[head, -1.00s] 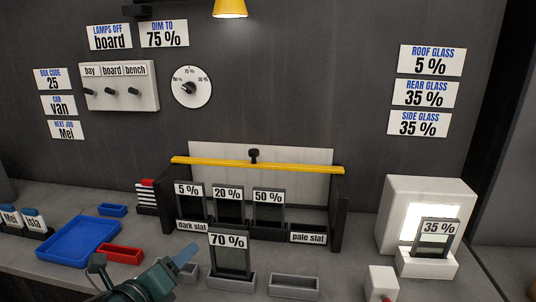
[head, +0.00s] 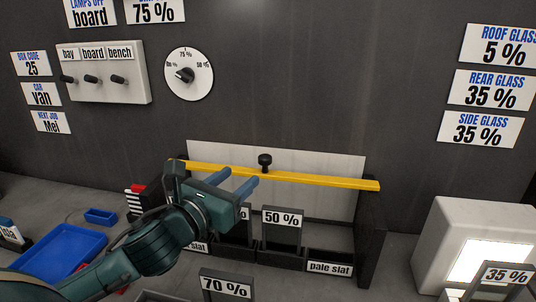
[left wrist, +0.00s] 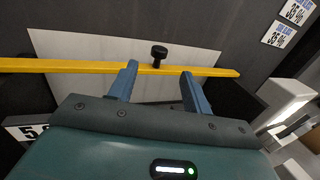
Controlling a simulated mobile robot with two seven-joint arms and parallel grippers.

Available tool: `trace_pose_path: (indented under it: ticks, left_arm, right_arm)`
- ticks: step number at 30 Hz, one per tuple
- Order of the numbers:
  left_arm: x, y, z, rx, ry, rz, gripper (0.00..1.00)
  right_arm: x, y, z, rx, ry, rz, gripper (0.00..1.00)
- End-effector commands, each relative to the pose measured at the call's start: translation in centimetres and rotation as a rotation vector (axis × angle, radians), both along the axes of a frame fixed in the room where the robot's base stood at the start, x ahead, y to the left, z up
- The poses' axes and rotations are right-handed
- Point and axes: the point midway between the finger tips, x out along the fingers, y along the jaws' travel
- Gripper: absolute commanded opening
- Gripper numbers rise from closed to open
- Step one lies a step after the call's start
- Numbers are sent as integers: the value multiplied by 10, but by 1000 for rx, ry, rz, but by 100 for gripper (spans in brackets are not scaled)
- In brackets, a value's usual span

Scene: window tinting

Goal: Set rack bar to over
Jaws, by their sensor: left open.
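The rack bar (head: 310,178) is a yellow bar lying across the top of the dark rack, in front of a pale back panel (head: 335,203). A black knob (head: 265,160) stands up at about its middle. My left gripper (head: 252,181) is open and empty, just in front of the bar and a little left of the knob in the head view. In the left wrist view the bar (left wrist: 70,66) runs across beyond the two blue fingers (left wrist: 160,82), and the knob (left wrist: 158,53) shows between them. My right gripper is not in view.
The rack holds tint samples, with the 50 % one (head: 283,218) visible and others partly hidden by my left arm. A pale slat label (head: 330,268) is at its right. A white light box (head: 475,240) stands right; a blue tray (head: 62,253) lies left.

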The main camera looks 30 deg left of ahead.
Motion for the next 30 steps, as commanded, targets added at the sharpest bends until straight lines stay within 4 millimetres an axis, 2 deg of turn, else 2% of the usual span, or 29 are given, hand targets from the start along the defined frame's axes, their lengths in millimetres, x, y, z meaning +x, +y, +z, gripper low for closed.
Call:
trace_pose_path:
  ticks: [15, 21, 30]
  left_arm:
    - [95, -6, 2, -6, -1, -1, 49]
    - [111, -8, 1, -3, 0, -2, 49]
    - [113, -8, 0, -2, 1, -3, 49]
  right_arm:
    - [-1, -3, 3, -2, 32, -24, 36]
    - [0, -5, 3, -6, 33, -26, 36]
    - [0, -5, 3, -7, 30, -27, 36]
